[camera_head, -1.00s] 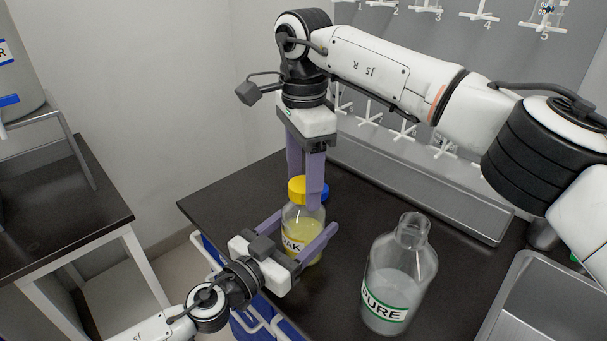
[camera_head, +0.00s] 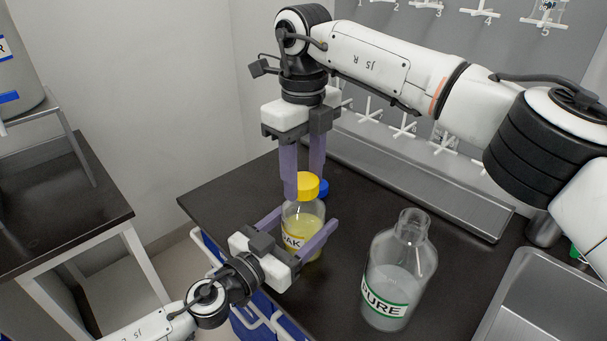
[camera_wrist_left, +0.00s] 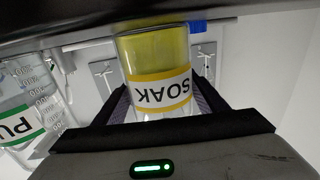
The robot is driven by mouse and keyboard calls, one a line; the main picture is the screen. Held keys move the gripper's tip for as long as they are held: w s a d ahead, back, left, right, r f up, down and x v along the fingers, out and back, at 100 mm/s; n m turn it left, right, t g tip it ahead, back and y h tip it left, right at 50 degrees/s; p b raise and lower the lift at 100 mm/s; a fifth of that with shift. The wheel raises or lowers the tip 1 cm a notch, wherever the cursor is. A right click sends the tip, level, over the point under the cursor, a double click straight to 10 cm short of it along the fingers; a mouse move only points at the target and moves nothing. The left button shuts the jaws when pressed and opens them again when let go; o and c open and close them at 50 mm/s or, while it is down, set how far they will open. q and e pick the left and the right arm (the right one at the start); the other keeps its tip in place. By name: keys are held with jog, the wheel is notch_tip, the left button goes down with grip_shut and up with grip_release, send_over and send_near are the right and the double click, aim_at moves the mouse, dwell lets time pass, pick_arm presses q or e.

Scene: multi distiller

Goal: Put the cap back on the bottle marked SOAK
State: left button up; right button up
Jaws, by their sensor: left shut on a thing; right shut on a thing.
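The bottle marked SOAK (camera_head: 303,226) stands upright near the left end of the dark bench, with yellow liquid and a yellow-banded label. In the left wrist view the bottle (camera_wrist_left: 158,75) appears upside down between the fingers. My left gripper (camera_head: 305,232) is shut on its body from the front. The yellow cap (camera_head: 309,186) sits at the bottle's mouth. My right gripper (camera_head: 305,188) points straight down and is shut on the cap, one finger on its left and the other behind it. Whether the cap is fully threaded cannot be seen.
A clear bottle marked PURE (camera_head: 397,275), uncapped, stands to the right. A blue object (camera_head: 321,188) is partly hidden behind the yellow cap. A metal sink (camera_head: 520,300) lies at the right. A pegboard (camera_head: 450,60) with numbered white racks stands behind.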

jog(key=m, duration=0.4)
jog(key=shift+m, duration=0.4)
jog(key=m, duration=0.3)
jog(key=o, duration=1.2)
jog(key=shift+r, duration=2.25)
jog(key=shift+c, duration=0.5)
